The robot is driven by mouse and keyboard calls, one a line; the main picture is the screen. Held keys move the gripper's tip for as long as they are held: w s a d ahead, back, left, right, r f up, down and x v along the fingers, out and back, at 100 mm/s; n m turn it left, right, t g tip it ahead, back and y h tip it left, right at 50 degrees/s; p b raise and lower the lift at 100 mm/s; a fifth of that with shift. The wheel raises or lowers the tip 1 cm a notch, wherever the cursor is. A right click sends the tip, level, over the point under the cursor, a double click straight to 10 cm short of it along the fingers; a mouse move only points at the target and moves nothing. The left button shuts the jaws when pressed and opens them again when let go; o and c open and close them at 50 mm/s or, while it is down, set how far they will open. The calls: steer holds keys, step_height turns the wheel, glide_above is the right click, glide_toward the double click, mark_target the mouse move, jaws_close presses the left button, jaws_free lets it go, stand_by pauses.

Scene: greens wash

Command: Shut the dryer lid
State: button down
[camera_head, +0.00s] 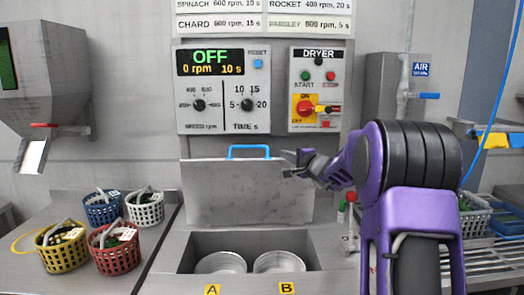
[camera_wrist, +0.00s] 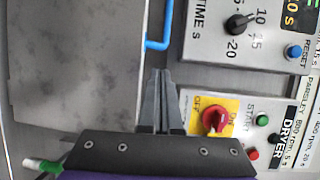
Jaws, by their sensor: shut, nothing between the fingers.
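The dryer lid (camera_head: 240,192) is a grey metal panel standing open and upright behind the dryer well. It has a blue handle (camera_head: 249,148) along its top edge. The open well (camera_head: 188,256) holds two round metal drums, the left drum (camera_head: 221,263) by label A and the right drum (camera_head: 279,262) by label B. My gripper (camera_head: 287,163) is shut and empty near the lid's upper right corner. In the wrist view my gripper's fingers (camera_wrist: 160,75) are together, close to the lid (camera_wrist: 70,60) and its blue handle (camera_wrist: 156,44). I cannot tell whether they touch the lid.
The control panel (camera_head: 222,120) reads OFF, 0 rpm, 10 s. The dryer switch box (camera_head: 317,75) with a red knob is behind my gripper. Several baskets, including a red one (camera_head: 115,252), stand on the left counter. A red-capped bottle (camera_head: 351,210) stands right of the lid.

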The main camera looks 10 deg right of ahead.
steer(key=p+x, duration=0.2)
steer(key=x, duration=0.7)
steer(key=shift+w, duration=0.45)
steer(key=shift+s, duration=0.25)
